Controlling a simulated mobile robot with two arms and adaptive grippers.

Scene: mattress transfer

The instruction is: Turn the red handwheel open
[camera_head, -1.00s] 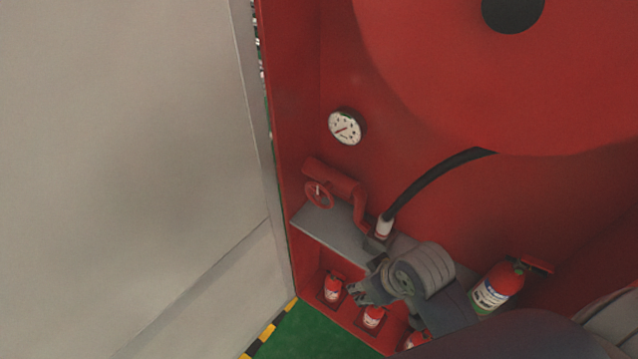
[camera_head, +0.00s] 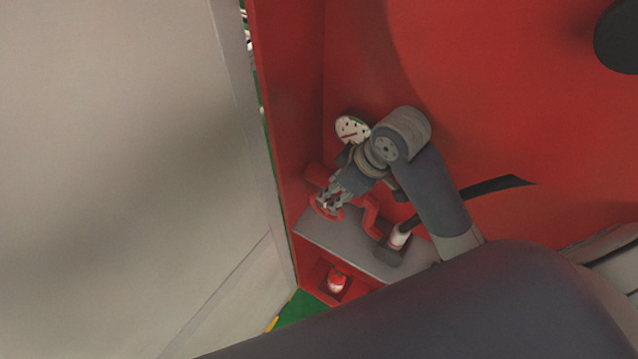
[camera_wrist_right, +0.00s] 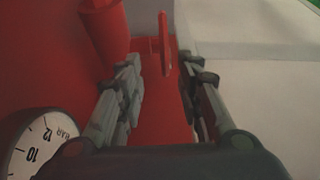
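The red handwheel (camera_head: 318,209) is on the red pipe valve (camera_head: 316,174) above the grey shelf, partly hidden by my right gripper (camera_head: 335,196). In the right wrist view the handwheel (camera_wrist_right: 165,43) appears nearly edge-on, ahead and between the finger lines. My right gripper (camera_wrist_right: 160,70) is open there, with a finger on each side and a gap around the wheel. I cannot tell whether a finger touches it. My left gripper is not in view.
A pressure gauge (camera_head: 352,129) is on the red back wall beside my right wrist. A black hose (camera_head: 490,187) runs to a white fitting (camera_head: 398,237) on the grey shelf (camera_head: 330,233). A pale door panel (camera_head: 120,150) fills the left.

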